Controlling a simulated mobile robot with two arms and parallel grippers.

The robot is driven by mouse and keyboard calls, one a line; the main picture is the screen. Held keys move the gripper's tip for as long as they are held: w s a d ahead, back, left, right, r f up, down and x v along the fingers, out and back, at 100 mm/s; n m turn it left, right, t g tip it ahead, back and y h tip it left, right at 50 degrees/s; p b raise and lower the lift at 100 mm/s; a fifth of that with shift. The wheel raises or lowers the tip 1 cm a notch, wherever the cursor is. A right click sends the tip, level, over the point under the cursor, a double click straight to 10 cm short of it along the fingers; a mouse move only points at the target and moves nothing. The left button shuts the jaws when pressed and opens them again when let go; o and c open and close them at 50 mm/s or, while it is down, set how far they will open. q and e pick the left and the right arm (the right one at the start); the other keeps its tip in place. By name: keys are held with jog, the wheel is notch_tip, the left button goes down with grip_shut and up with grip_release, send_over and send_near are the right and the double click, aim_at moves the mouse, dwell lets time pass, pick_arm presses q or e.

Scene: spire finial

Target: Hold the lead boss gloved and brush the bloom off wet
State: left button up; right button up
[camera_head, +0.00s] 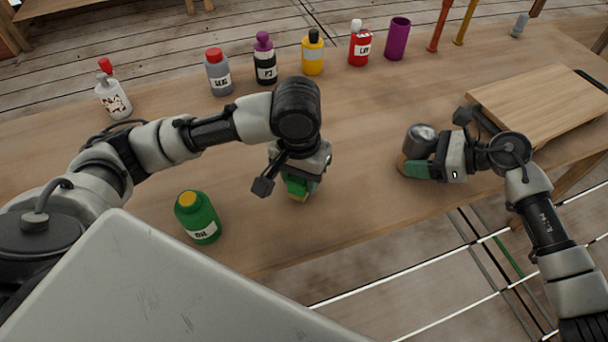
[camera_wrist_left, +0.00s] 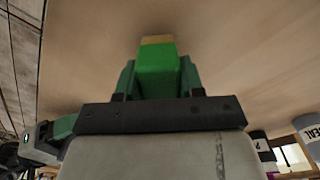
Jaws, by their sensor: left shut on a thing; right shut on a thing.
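My left gripper (camera_head: 299,187) is shut on a green brush (camera_head: 296,188) with a tan bristle end, low over the table in the middle. In the left wrist view the brush (camera_wrist_left: 157,70) sits between the green fingers, its tan end pointing away from the gripper. The lead boss (camera_head: 421,138), a dull grey rounded piece, is at the table's front right. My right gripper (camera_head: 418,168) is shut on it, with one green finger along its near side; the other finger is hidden. The brush and the boss are well apart.
A green oil bottle (camera_head: 198,217) stands near the front left. A white spray bottle (camera_head: 113,97), grey bottle (camera_head: 218,73), black bottle (camera_head: 265,62), yellow bottle (camera_head: 313,53), red bottle (camera_head: 360,45) and purple cup (camera_head: 397,38) line the back. A wooden board (camera_head: 540,100) lies at right.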

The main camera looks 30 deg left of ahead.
pick_arm(q)
jog(key=w+d+r+h, duration=0.2)
jog(key=w+d+r, duration=0.45)
jog(key=w, duration=0.25)
jog(key=h, duration=0.1)
send_near(426, 136)
jog(key=shift+w+d+t, duration=0.3)
jog(key=shift+d+t, duration=0.1)
jog(key=shift+d, duration=0.25)
jog(key=shift+f, duration=1.9)
jog(key=shift+f, duration=0.55)
jog(key=shift+w, duration=0.2)
jog(key=shift+w, duration=0.35)
jog(key=shift+s+f, duration=0.1)
jog(key=shift+s, duration=1)
jog(key=shift+w, duration=0.15)
